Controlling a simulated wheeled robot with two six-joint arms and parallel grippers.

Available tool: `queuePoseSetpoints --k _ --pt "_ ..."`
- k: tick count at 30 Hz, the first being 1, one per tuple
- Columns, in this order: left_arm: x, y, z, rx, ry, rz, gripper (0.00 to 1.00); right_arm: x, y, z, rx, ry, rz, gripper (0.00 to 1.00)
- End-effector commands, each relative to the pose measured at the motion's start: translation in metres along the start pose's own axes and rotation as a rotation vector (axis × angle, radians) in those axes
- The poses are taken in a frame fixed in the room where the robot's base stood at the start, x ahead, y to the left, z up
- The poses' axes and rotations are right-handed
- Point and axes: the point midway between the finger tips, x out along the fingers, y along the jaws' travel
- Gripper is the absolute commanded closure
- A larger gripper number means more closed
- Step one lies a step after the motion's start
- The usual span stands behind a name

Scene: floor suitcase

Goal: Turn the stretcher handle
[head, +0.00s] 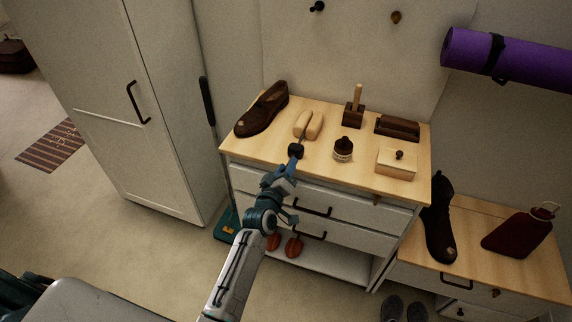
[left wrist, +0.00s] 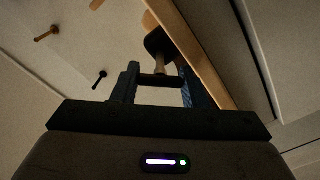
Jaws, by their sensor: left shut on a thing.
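The shoe stretcher (head: 308,124) lies on the dresser top, with two pale wooden halves and a thin rod towards the front edge. Its dark handle (head: 296,150) is at the rod's near end. My left gripper (head: 290,163) is at this handle, shut on it, at the dresser's front edge. In the left wrist view, a dark bar sits between the two fingers (left wrist: 160,84), with a brass-coloured stem and a black piece (left wrist: 158,43) beyond it. The handle is partly hidden by my fingers in the head view. My right gripper is not in view.
A brown shoe (head: 262,110) lies left of the stretcher. A dark jar (head: 342,149), a brush (head: 397,127), a stamp-like wooden tool (head: 353,107) and a pale box (head: 396,163) stand to the right. A lower bench with a boot (head: 438,222) is at right.

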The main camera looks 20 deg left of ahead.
Motion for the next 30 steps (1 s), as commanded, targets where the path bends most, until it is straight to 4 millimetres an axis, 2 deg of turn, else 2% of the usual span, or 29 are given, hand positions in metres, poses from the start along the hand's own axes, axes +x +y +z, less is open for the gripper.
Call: queuePoseSetpoints --k 18,30 --pt "0.0 -0.002 0.0 -0.551 0.001 0.001 0.83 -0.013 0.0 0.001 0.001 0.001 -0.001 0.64" --pt "0.0 -0.002 0.001 -0.742 0.001 0.001 0.83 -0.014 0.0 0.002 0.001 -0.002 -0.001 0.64"
